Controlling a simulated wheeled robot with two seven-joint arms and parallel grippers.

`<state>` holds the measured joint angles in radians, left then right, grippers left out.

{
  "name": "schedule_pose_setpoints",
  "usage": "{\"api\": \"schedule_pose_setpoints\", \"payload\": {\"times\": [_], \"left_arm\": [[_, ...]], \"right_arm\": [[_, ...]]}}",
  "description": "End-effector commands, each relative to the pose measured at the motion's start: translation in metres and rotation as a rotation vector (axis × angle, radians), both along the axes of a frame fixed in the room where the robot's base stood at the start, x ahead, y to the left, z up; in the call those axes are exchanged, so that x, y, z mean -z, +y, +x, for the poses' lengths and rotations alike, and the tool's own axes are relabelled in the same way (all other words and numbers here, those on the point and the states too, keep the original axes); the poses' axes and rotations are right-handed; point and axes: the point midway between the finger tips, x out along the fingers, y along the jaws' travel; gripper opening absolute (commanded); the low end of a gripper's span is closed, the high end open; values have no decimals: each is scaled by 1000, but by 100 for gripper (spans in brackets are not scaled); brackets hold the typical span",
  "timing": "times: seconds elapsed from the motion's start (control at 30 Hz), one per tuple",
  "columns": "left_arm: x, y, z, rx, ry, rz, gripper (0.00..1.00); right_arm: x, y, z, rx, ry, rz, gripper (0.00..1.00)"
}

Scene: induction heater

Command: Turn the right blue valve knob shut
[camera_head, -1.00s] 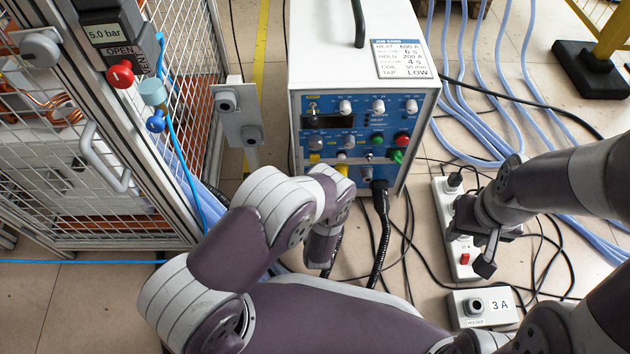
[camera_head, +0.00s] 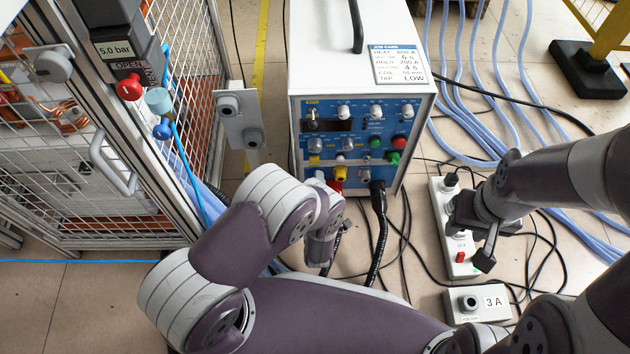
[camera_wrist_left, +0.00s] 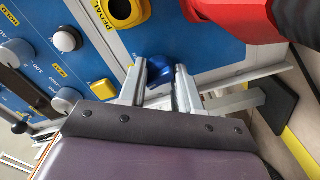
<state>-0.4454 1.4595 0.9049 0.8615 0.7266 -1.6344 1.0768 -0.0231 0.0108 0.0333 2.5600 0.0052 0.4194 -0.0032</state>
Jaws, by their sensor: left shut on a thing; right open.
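In the left wrist view a blue knob (camera_wrist_left: 158,72) sits low on the heater's blue panel, between the two grey fingers of my left gripper (camera_wrist_left: 160,84). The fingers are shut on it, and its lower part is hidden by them. In the head view my left forearm hides this knob and the fingertips. The heater (camera_head: 365,95) stands at centre with its control panel facing me. My right gripper (camera_head: 481,247) is open and empty, above the power strip. Another blue knob (camera_head: 162,129) is on the cage post at left, away from both grippers.
A large red part (camera_wrist_left: 235,20) is close beside the left fingers. A yellow socket (camera_wrist_left: 124,10) labelled PEDAL is nearby. A thick black cable (camera_head: 378,230) hangs from the panel.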

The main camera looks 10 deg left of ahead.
Motion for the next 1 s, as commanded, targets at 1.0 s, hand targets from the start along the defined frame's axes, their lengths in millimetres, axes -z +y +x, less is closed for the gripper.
{"api": "schedule_pose_setpoints", "payload": {"times": [1.0], "left_arm": [[0, 1, 0, -3, -154, -541, 3]], "right_arm": [[-14, 0, 0, 0, 0, 0, 43]]}}
